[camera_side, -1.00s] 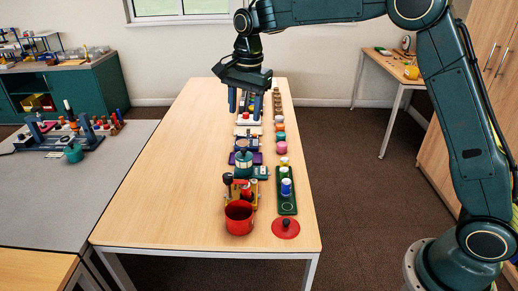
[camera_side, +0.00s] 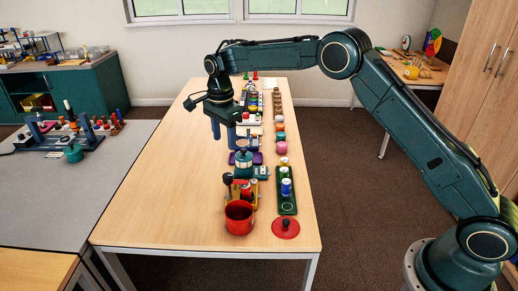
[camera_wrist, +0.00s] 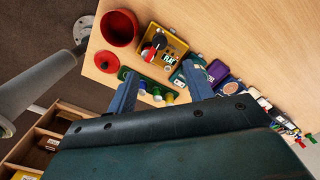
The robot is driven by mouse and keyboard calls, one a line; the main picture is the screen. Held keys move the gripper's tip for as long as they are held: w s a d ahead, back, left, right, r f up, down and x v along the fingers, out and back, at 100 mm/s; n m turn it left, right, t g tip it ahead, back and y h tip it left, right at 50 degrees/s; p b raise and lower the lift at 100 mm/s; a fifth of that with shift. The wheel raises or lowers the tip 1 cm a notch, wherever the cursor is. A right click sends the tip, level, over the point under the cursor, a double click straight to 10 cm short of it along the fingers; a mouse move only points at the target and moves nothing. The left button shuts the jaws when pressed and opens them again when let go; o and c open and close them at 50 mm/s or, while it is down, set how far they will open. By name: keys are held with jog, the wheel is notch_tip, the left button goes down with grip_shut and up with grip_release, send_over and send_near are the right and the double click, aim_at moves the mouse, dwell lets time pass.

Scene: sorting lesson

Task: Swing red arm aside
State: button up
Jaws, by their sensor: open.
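A small yellow box (camera_side: 253,196) stands on the table behind the red pot, with a red part (camera_side: 246,189) on it. In the wrist view the yellow box (camera_wrist: 176,44) carries a label, and a red and black piece (camera_wrist: 150,50) lies across its left side; I cannot tell for sure that this is the red arm. My gripper (camera_side: 224,141) is open and empty, in the air above the table, left of the row of objects. In the wrist view its two blue fingers (camera_wrist: 161,84) are spread apart, short of the yellow box.
A red pot (camera_side: 239,217) stands at the near end, with a red lid (camera_side: 286,227) to its right. A teal pot (camera_side: 243,161) and a purple item (camera_side: 257,158) stand farther back. The table's left half is clear.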

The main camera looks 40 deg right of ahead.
aim_at(228, 175)
notch_tip(228, 175, down, 14)
jog(key=shift+r, duration=0.25)
dwell(0.5)
jog(key=c, duration=1)
jog(key=shift+o, duration=0.2)
